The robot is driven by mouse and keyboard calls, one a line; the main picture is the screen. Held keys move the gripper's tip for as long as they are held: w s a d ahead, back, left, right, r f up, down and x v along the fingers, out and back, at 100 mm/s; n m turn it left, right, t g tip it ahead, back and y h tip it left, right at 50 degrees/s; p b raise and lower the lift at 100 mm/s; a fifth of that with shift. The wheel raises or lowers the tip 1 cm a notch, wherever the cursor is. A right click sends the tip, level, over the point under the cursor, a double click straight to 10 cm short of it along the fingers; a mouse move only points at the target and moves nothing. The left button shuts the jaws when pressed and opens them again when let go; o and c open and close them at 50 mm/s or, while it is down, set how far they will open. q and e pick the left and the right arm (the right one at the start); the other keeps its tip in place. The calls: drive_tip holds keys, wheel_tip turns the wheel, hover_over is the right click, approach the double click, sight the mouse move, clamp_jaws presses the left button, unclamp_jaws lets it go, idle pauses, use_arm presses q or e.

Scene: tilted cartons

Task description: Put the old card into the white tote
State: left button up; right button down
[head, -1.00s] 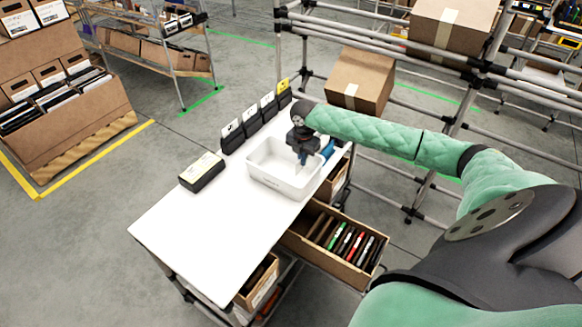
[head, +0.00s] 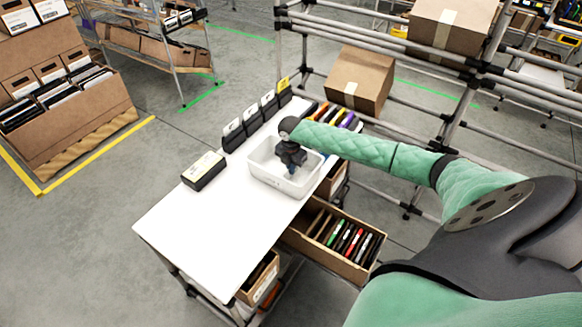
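The white tote (head: 256,178) stands on the white table near its right edge. My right gripper (head: 291,170) points down into the tote, with its fingers low inside the walls. It is small and dark here, so I cannot tell whether it is open or shut, or whether it holds a card. I cannot make out the old card for certain. My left gripper is not in view.
Several black holders with light labels (head: 233,134) line the table's back edge. A black box with a pale top (head: 203,171) lies left of the tote. A carton of coloured folders (head: 345,243) sits below the table's right side. The table's front (head: 200,235) is clear.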

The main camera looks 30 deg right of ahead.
drive_tip(key=shift+f, duration=0.2)
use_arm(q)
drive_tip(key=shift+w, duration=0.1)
use_arm(e)
drive_tip(key=c, duration=1.7)
unclamp_jaws()
drive_tip(key=shift+r, duration=0.1)
